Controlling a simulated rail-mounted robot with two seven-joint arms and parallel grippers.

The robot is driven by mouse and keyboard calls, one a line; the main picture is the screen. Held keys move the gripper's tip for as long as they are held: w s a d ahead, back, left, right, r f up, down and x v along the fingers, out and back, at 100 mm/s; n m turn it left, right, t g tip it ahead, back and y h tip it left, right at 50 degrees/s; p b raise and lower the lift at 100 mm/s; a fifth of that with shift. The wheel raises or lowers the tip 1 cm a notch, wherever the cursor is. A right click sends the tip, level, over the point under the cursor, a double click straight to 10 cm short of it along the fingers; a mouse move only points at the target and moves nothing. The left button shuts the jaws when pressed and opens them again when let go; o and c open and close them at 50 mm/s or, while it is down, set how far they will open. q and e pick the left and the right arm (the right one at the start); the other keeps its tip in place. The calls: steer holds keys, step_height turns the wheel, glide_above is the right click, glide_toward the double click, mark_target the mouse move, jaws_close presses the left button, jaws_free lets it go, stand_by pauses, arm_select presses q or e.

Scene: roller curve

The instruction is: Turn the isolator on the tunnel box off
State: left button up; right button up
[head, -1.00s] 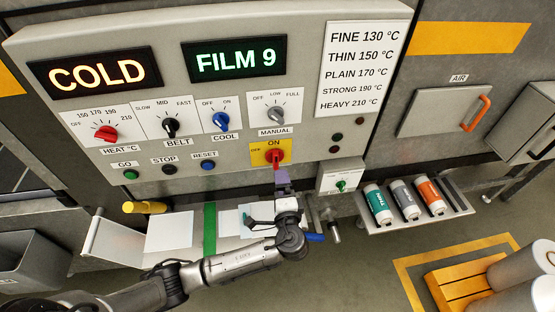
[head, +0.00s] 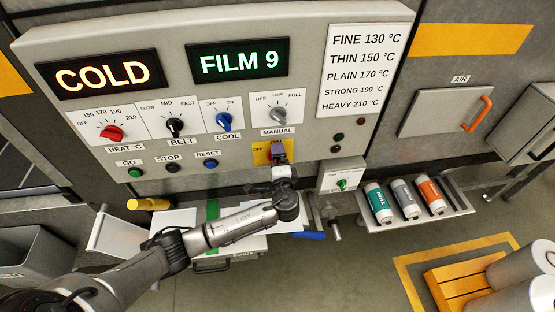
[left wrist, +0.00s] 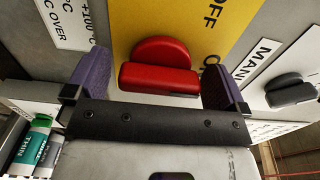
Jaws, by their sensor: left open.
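The isolator is a red rotary knob (left wrist: 158,78) with a raised bar, on a yellow plate (head: 260,157) marked OFF at its left. The plate sits low on the grey tunnel box (head: 310,135). In the head view my left gripper (head: 278,150) is in front of the plate and hides nearly all of the knob, so its pointing direction is not clear there. In the left wrist view the open purple fingers (left wrist: 156,55) stand on either side of the red knob. The right finger looks very close to it; contact cannot be told. My right gripper is not in view.
The MANUAL knob (head: 278,113) is just above the isolator and the blue COOL knob (head: 224,122) up to the left. A small box with a green knob (head: 341,184) is at the right. A shelf of several bottles (head: 408,201) stands further right. Displays read COLD and FILM 9.

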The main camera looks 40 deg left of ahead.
arm_select(q)
steer(key=c, duration=0.9)
steer(key=shift+f+n+b, duration=0.2)
steer(key=shift+n+b, duration=0.1)
steer(key=shift+b, duration=0.25)
steer(key=n+b, duration=1.3)
steer(key=b, duration=0.4)
steer(key=shift+f+n, duration=0.1)
steer(key=shift+n, duration=0.3)
steer(key=n+b, duration=0.2)
steer(key=shift+r+n+b, duration=0.2)
steer(key=shift+n+b, duration=0.15)
steer(key=shift+n, duration=0.45)
steer(key=shift+r+b, duration=0.1)
steer(key=shift+b, duration=0.2)
